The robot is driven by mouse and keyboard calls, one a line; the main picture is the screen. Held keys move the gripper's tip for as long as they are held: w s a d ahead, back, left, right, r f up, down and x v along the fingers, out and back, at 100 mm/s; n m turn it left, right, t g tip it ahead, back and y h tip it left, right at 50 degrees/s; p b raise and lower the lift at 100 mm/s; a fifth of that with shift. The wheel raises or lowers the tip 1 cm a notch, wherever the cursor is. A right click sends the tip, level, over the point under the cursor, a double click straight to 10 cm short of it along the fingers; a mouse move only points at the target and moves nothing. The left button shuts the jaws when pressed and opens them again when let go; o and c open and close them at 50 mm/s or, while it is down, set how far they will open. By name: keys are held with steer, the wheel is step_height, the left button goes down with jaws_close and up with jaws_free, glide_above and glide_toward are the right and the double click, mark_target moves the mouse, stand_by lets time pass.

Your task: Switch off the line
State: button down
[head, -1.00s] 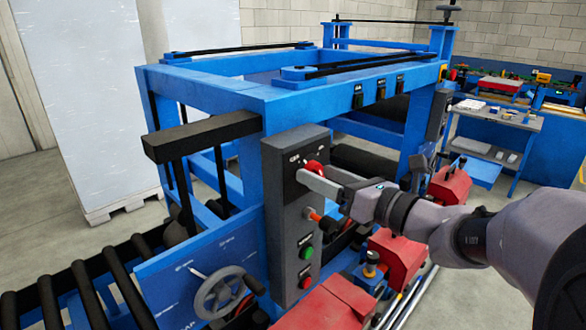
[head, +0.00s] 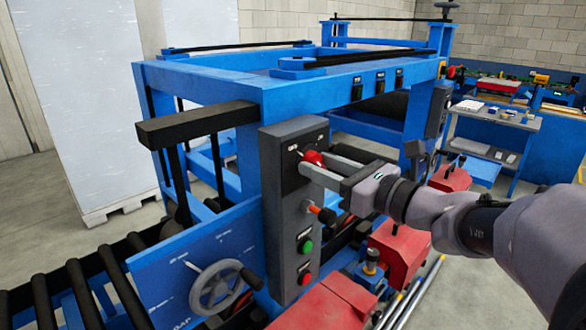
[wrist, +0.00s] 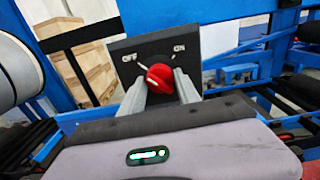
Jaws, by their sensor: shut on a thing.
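A red rotary knob (head: 313,160) sits on the upper face of a dark grey control box (head: 290,215), mounted on the blue machine frame. In the wrist view the knob (wrist: 160,77) lies between an OFF label on the left and an ON label on the right. A pale mark runs from the knob toward OFF. My gripper (head: 318,168) is shut on the knob, with one finger on each side, as the wrist view also shows (wrist: 161,82). Lower on the box are an orange-red handle (head: 322,214), a green button (head: 306,246) and a red button (head: 305,278).
A handwheel (head: 217,288) is left of the box, beside black rollers (head: 80,285). Red machine blocks (head: 400,243) lie below my arm. The blue frame (head: 300,95) stands behind. A cart (head: 490,135) stands at the right.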

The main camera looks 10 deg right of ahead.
steer(key=c, duration=0.9)
jaws_free()
steer(key=p+v, duration=0.1)
steer(key=v, duration=1.6)
steer(key=shift+s+d, duration=0.15)
steer(key=shift+s, duration=0.05)
steer(key=s+a+f+n+g+h+b, duration=0.1)
steer(key=s+a+f+n+g, duration=0.2)
steer(key=a+f+n+g, duration=0.3)
steer(key=s+a+f+n+g+h+b, duration=0.1)
steer(key=s+a+f+n+g+b, duration=0.15)
steer(key=a+f+n, duration=0.45)
steer(key=s+f+n+h, duration=0.1)
steer(key=f+n+h, duration=0.1)
steer(key=n, duration=0.1)
steer(key=s+a+f+n+h+b, duration=0.1)
steer(key=s+f+n+h, duration=0.1)
steer(key=f+n, duration=0.1)
steer(key=s+f+n+h, duration=0.2)
steer(key=f+n, duration=0.1)
steer(key=n, duration=0.2)
steer(key=shift+s+a+f+h+b, duration=0.2)
steer(key=shift+h+b, duration=0.1)
steer(key=shift+b, duration=0.1)
